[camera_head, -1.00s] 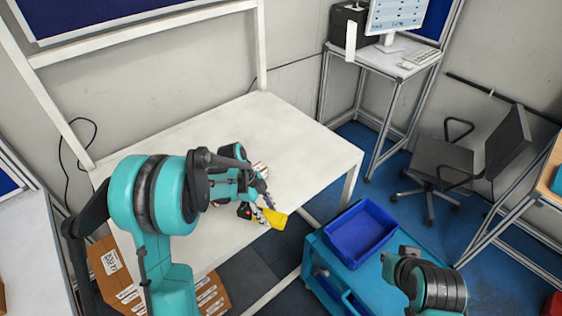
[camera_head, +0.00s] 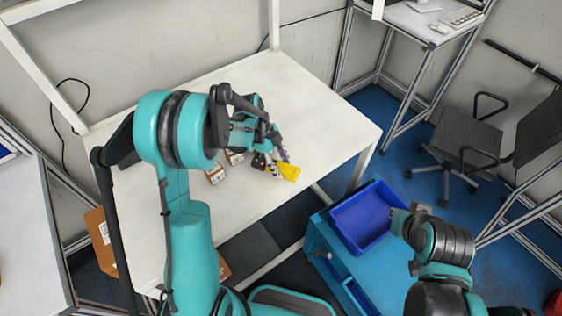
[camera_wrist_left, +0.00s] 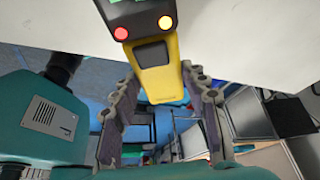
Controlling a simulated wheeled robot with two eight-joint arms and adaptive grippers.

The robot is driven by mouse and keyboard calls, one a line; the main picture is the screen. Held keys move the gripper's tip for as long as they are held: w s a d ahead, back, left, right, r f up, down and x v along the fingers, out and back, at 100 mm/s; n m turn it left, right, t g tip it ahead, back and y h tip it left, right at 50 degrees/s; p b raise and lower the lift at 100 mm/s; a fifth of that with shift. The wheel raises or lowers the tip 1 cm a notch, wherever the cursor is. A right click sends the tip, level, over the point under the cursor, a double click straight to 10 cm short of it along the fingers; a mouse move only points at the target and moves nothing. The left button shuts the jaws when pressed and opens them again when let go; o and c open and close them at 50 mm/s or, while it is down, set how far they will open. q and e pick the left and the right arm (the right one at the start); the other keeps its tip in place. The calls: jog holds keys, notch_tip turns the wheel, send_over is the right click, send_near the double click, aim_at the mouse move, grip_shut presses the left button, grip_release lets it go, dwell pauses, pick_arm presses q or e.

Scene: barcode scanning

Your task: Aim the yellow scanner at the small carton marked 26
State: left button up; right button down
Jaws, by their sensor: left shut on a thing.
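The yellow scanner (camera_head: 290,172) is in my left gripper (camera_head: 278,153), over the front right part of the white table. In the left wrist view the yellow and black scanner (camera_wrist_left: 157,72) lies between the two fingers of the left gripper (camera_wrist_left: 163,98), with a red and an orange round button facing the camera. Two small brown cartons, a front one (camera_head: 215,175) and a back one (camera_head: 235,157), stand on the table left of the gripper, partly hidden by it. I cannot read a number on either.
The white table (camera_head: 320,105) is bare behind and right of the gripper. A blue tray (camera_head: 362,217) sits on a blue cart at its front right. A larger brown carton (camera_head: 100,240) stands low at the left. A chair (camera_head: 465,140) is at the right.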

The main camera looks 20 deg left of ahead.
aim_at(278, 165)
pick_arm(q)
jog(key=shift+f+b, duration=0.95)
jog(key=shift+f, duration=1.05)
jog(key=shift+r, duration=0.1)
notch_tip(278, 165, up, 12)
jog(key=p, duration=0.7)
jog(key=shift+p, duration=0.4)
jog(key=shift+a, duration=0.15)
